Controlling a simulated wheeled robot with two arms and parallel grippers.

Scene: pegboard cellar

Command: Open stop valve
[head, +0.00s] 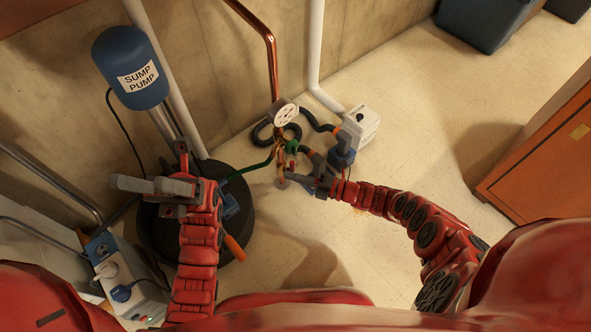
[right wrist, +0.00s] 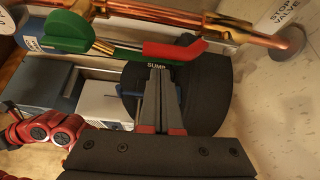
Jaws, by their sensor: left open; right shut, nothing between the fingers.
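The stop valve sits on a copper pipe (right wrist: 210,20) by the wall. My right gripper (head: 308,180) is shut and empty beside these fittings. In the right wrist view its fingertips (right wrist: 159,72) point at the lever's underside; I cannot tell if they touch. My left gripper (head: 148,186) is open and empty, above the black sump lid.
The blue sump pump (head: 131,68) stands against the wall above the sump lid (head: 240,190). A white box (head: 359,124) and black hoses stand right of the valve. A power strip (head: 105,262) is at lower left. An orange cabinet (head: 545,150) stands right. The floor between is clear.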

